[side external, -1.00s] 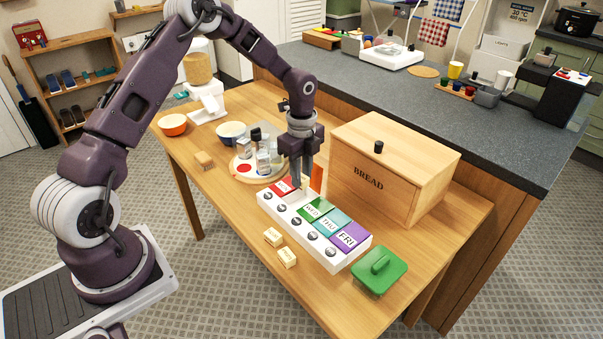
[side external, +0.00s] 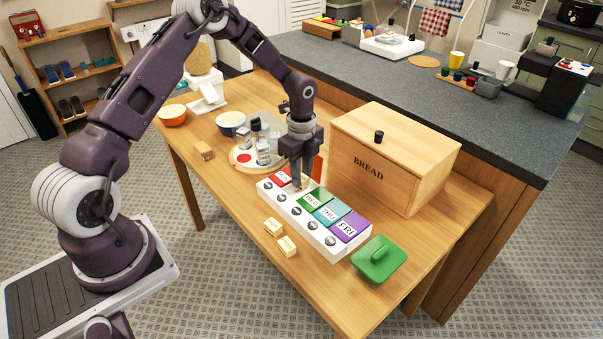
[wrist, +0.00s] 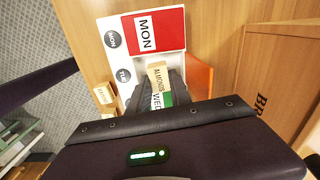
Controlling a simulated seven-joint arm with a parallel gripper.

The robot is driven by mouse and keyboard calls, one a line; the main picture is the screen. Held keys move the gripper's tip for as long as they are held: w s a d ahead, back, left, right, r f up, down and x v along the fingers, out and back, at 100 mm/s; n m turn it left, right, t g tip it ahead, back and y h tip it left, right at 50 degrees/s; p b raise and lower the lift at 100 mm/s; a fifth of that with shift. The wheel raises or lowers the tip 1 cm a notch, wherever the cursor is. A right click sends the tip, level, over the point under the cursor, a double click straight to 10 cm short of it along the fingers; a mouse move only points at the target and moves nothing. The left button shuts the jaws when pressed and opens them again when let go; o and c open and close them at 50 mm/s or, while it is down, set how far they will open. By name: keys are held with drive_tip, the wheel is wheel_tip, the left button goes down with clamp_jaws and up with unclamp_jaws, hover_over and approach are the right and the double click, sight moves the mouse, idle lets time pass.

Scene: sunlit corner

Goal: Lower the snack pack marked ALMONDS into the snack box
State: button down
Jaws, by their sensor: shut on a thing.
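The white snack box (side external: 326,241) stands on the wooden table with coloured day lids: red MON (wrist: 158,32), green WED, teal THU and purple FRI. The slot between red and green, marked TUE in the wrist view, shows no lid. My gripper (side external: 301,184) points down over that slot, shut on the tan snack pack marked ALMONDS (wrist: 157,78). The pack is upright, with its upper part showing in the wrist view. The fingers hide its lower end, so I cannot tell how deep it sits.
Two other small packs (side external: 273,227) (side external: 287,246) lie on the table in front of the box. The wooden bread box (side external: 370,172) stands close behind. A green lidded item (side external: 379,262) is to the right; a round tray with jars (side external: 243,158) is to the left.

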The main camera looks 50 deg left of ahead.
drive_tip(key=shift+f, duration=0.1)
drive_tip(key=c, duration=1.1)
unclamp_jaws()
drive_tip(key=shift+r, duration=0.25)
drive_tip(key=s+d+r+n+t+y, duration=0.15)
drive_tip(key=s+r, duration=0.25)
drive_tip(key=r, duration=0.4)
drive_tip(key=s+d+r+n, duration=0.2)
drive_tip(key=s+r+n, duration=0.1)
drive_tip(key=r, duration=0.5)
drive_tip(key=s+d+r+n+t, duration=0.15)
drive_tip(key=s+r, duration=0.25)
drive_tip(key=r, duration=0.4)
drive_tip(key=s+d+r+n+t, duration=0.1)
drive_tip(key=s+d+r+n, duration=0.1)
drive_tip(key=s+n, duration=0.3)
drive_tip(key=s+d+r+n+t+h, duration=0.1)
drive_tip(key=s+n, duration=0.4)
drive_tip(key=s, duration=0.8)
drive_tip(key=d+r, duration=0.1)
drive_tip(key=d, duration=0.1)
drive_tip(key=shift+s+d+n+t, duration=0.3)
drive_tip(key=shift+s+d+n, duration=0.05)
drive_tip(key=shift+d+n, duration=0.05)
